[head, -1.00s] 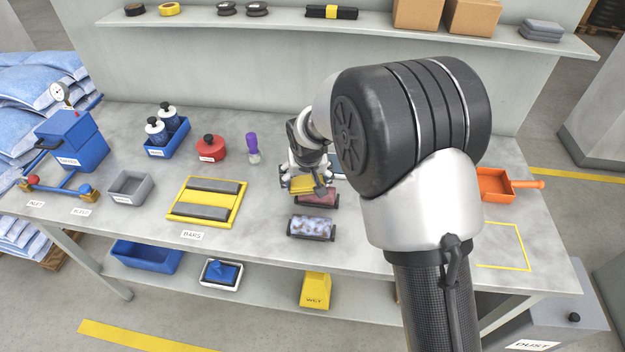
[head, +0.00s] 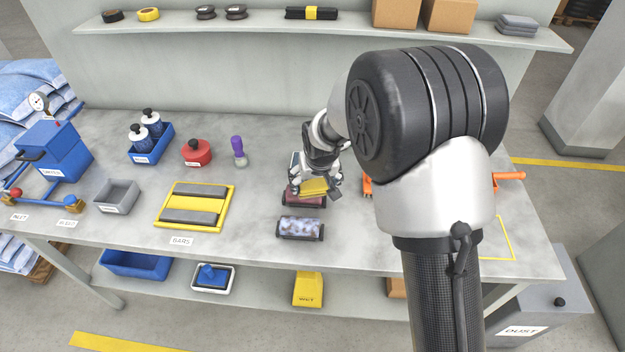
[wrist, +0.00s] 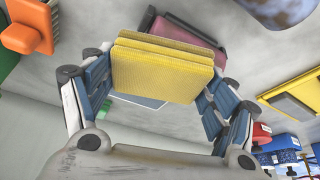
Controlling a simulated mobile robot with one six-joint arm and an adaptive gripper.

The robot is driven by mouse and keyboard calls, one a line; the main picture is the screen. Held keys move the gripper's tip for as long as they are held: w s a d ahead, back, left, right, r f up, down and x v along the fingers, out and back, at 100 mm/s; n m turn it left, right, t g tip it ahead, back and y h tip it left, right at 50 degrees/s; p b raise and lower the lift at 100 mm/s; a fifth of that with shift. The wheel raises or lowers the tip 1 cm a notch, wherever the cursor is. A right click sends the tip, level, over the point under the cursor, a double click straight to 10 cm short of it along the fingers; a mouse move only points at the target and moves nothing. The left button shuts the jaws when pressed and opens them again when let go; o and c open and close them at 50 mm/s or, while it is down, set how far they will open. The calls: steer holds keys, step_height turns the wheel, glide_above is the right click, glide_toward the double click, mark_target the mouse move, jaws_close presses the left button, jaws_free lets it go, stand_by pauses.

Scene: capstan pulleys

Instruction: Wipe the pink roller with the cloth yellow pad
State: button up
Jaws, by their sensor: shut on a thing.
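My gripper (head: 318,176) is shut on the yellow pad (head: 315,188) and holds it low over the bench. The pink roller (head: 303,200) lies between dark end brackets just under and in front of the pad, partly covered by it. In the wrist view the ribbed yellow pad (wrist: 165,72) sits between the blue fingers of my gripper (wrist: 158,92). The pink roller (wrist: 178,32) shows behind the pad's edge, its middle partly hidden. I cannot tell for sure whether pad and roller touch.
A mottled blue-white roller (head: 300,229) lies in front of the pink one. A yellow tray with grey bars (head: 229,207) stands to the left. An orange-handled brush (head: 367,186) is close on the right, partly hidden by my arm. A purple-topped item (head: 238,150) stands behind left.

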steer(key=shift+w+a+b, duration=0.1)
steer(key=shift+a+b, duration=0.45)
steer(key=shift+a, duration=2.4)
steer(key=shift+s+d+p, duration=0.2)
steer(key=shift+d+p, duration=0.3)
steer(key=shift+d, duration=2.75)
steer(key=shift+w+a+b, duration=0.15)
steer(key=shift+a+b, duration=0.45)
steer(key=shift+a, duration=2.65)
steer(key=shift+d+f+p, duration=0.1)
steer(key=shift+d+p, duration=0.3)
steer(key=shift+d, duration=2.85)
steer(key=shift+s, duration=0.2)
step_height(320, 180, up, 7)
steer(key=p, duration=0.5)
steer(key=shift+w, duration=0.1)
steer(key=shift+w, duration=0.1)
